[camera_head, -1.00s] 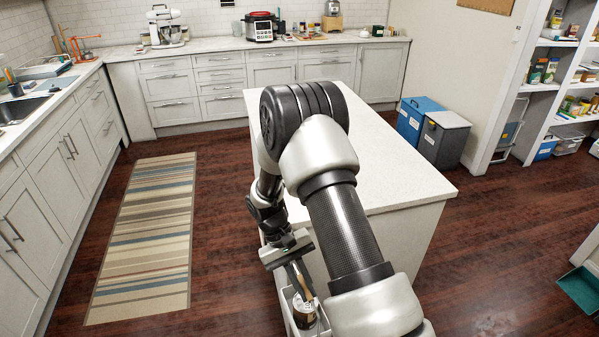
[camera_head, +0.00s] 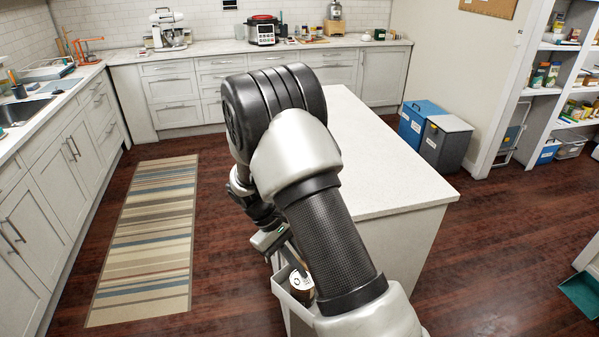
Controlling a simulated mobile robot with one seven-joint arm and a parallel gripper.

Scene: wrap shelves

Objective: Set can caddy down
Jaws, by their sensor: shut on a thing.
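The can caddy (camera_head: 281,291) is a pale open carrier at the bottom centre, partly hidden by my arm. A can with a white label (camera_head: 299,281) stands inside it. My gripper (camera_head: 294,264) is above the caddy and shut on it, seemingly at its handle; the fingertips are mostly hidden. The caddy shows at the near left edge of the white island counter (camera_head: 385,165). I cannot tell whether it is touching anything underneath.
The island top is bare where it shows to the right of my arm. A striped rug (camera_head: 150,240) lies on the floor at left. Blue (camera_head: 420,118) and grey (camera_head: 443,142) bins stand right of the island. Stocked shelves (camera_head: 560,90) are at far right.

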